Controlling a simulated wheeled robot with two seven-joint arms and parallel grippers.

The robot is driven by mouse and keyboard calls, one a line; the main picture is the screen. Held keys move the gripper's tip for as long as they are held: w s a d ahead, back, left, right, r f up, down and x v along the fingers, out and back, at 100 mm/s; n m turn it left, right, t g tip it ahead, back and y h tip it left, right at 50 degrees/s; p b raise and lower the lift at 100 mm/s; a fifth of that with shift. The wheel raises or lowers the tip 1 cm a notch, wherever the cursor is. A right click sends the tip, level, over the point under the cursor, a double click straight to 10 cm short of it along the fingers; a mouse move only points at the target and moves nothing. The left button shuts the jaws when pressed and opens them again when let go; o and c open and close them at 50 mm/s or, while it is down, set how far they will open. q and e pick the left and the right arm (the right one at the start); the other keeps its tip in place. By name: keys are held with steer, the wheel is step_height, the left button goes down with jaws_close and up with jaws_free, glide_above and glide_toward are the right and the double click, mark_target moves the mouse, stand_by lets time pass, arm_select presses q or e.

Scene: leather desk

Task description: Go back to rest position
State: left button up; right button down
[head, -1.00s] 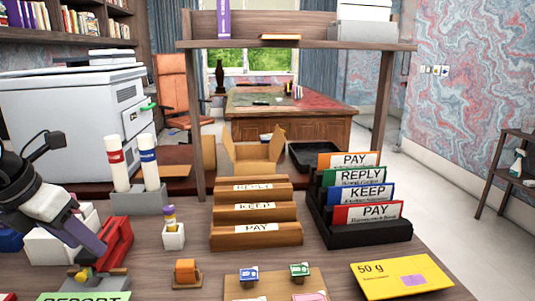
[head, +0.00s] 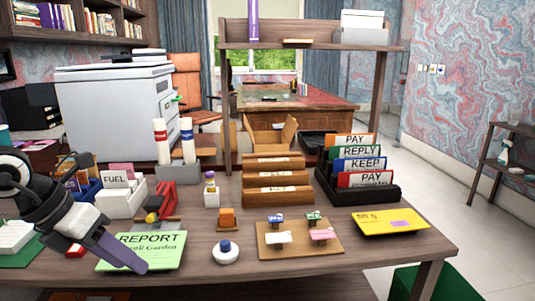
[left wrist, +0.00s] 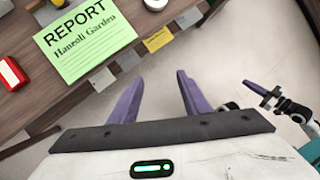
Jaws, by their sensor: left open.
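My left gripper (head: 138,266) comes in at the left of the head view, with its purple fingers over the green REPORT sheet (head: 150,250). In the left wrist view my left gripper (left wrist: 157,92) has its fingers wide apart with nothing between them. There it hangs beyond the desk's front edge, over the pale floor, with the REPORT sheet (left wrist: 88,40) above it in the picture. What looks like my right gripper (left wrist: 262,91) shows small at the right of the left wrist view, clear of the desk. It is too small to read its jaws.
The desk (head: 370,250) holds a red stapler (head: 165,198), a round white stamp (head: 226,251), a wooden board with small stamps (head: 300,248), a yellow envelope (head: 390,221) and letter racks. A green bin (head: 435,282) stands below the right front. Floor before the desk is clear.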

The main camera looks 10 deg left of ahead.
arm_select(q)
steer(key=d+n+t+h+p, duration=0.15)
steer(key=d+n+h, duration=0.45)
steer(key=d+h, duration=1.15)
step_height(320, 180, down, 17)
steer(key=a+n+t+y, duration=0.1)
steer(key=n+t+y, duration=0.9)
steer(key=n+y, duration=0.95)
steer(key=s+d+f+n+g+h+p, duration=0.1)
steer(key=s+d+f+n+g, duration=0.2)
steer(key=s+f+n+g, duration=0.4)
steer(key=s+f+n, duration=0.3)
steer(key=s+f, duration=0.6)
steer(key=shift+f, duration=0.4)
arm_select(e)
steer(key=shift+s+d+r, duration=0.1)
steer(key=shift+d+r, duration=0.05)
steer(key=shift+r, duration=0.35)
steer(key=shift+s+d+r, duration=0.1)
steer(key=shift+d+r, duration=0.05)
steer(key=shift+r, duration=0.35)
